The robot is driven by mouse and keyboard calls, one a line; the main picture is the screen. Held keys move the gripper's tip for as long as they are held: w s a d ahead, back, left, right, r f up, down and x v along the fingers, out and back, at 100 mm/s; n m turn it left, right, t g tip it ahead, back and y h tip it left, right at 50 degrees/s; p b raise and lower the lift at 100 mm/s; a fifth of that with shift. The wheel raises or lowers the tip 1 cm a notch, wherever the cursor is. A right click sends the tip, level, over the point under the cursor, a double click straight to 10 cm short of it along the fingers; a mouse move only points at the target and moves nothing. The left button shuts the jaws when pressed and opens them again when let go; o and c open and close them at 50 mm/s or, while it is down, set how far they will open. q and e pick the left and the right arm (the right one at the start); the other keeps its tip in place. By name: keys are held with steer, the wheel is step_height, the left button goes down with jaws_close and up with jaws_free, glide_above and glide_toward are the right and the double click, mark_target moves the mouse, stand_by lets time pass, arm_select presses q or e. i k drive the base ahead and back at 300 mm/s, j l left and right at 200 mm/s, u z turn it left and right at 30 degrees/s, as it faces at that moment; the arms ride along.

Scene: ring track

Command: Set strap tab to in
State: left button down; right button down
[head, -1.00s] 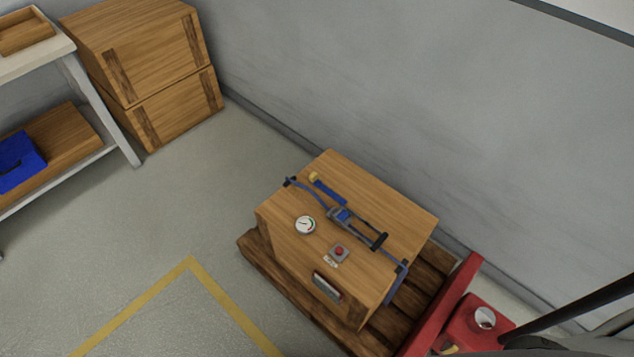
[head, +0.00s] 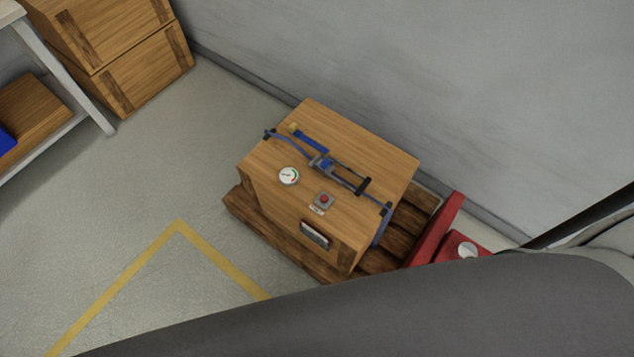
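A wooden crate (head: 345,215) sits on a dark wooden pallet (head: 275,237) near the grey wall. A blue strap (head: 289,143) with a metal and blue buckle mechanism (head: 323,164) runs across its top. A short blue strap tab (head: 311,142) with a yellow end lies beside the strap, near the top's far left edge; whether it is in the buckle is too small to tell. A round gauge (head: 288,176) and a red button (head: 324,199) are on the crate top. Neither of my grippers is in view.
A red machine (head: 435,232) stands right against the pallet. Stacked wooden boxes (head: 140,75) and a shelf rack (head: 65,75) are at the upper left. Open floor with a yellow line (head: 115,285) lies left of the pallet. My large grey arm part covers the bottom.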

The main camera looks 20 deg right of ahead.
mark_target(293, 129)
steer(key=i+j, duration=0.15)
steer(key=j, duration=0.25)
steer(key=i+j, duration=0.2)
steer(key=j, duration=0.2)
steer(key=i+j+z, duration=0.1)
steer(key=j, duration=0.3)
